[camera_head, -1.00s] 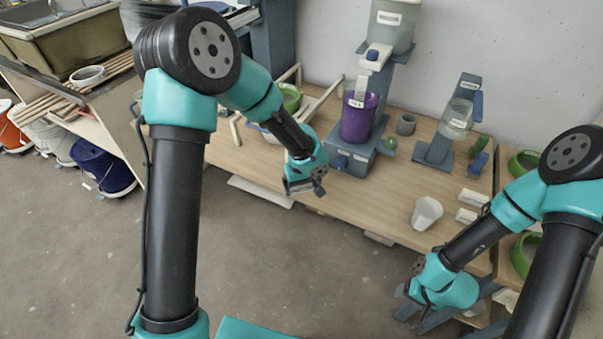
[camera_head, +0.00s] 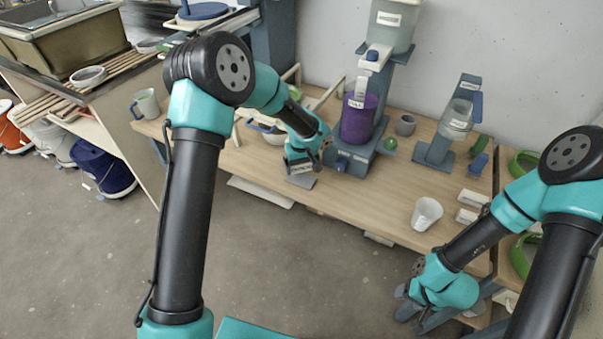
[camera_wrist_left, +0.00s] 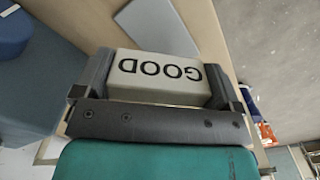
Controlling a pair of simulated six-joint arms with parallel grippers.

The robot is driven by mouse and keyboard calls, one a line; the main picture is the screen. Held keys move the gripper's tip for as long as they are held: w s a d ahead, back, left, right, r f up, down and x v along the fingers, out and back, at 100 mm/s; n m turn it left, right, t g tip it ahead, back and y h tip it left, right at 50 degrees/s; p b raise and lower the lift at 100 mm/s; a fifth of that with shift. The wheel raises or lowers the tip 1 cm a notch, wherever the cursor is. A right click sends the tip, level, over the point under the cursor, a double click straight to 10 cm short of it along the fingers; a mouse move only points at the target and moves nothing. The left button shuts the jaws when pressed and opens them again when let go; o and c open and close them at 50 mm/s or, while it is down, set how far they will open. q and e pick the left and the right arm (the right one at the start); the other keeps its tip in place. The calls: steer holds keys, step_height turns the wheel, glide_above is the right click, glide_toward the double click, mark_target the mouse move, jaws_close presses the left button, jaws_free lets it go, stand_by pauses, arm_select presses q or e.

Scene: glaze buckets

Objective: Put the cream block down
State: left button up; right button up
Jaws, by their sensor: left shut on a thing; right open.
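The cream block (camera_wrist_left: 158,80), marked GOOD, sits between the two fingers of my left gripper (camera_wrist_left: 160,88) in the left wrist view. My left gripper (camera_head: 300,168) is shut on it, low over the front edge of the wooden table (camera_head: 345,200), left of the purple container. A flat grey plate (camera_head: 304,182) shows just below the gripper, and a pale flat piece (camera_wrist_left: 155,25) lies beyond the block in the wrist view. I cannot tell whether the block touches it. My right gripper (camera_head: 415,302) is open and empty in front of the table at the lower right.
A white cup (camera_head: 426,213) and two pale blocks (camera_head: 474,198) are further right. The table between gripper and cup is clear.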

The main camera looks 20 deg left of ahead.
mark_target(302, 171)
arm_select(q)
steer(key=shift+s+f, duration=0.1)
steer(key=shift+f, duration=1.65)
steer(key=shift+f, duration=0.15)
steer(key=o, duration=0.6)
step_height(302, 171, up, 12)
steer(key=shift+r, duration=0.15)
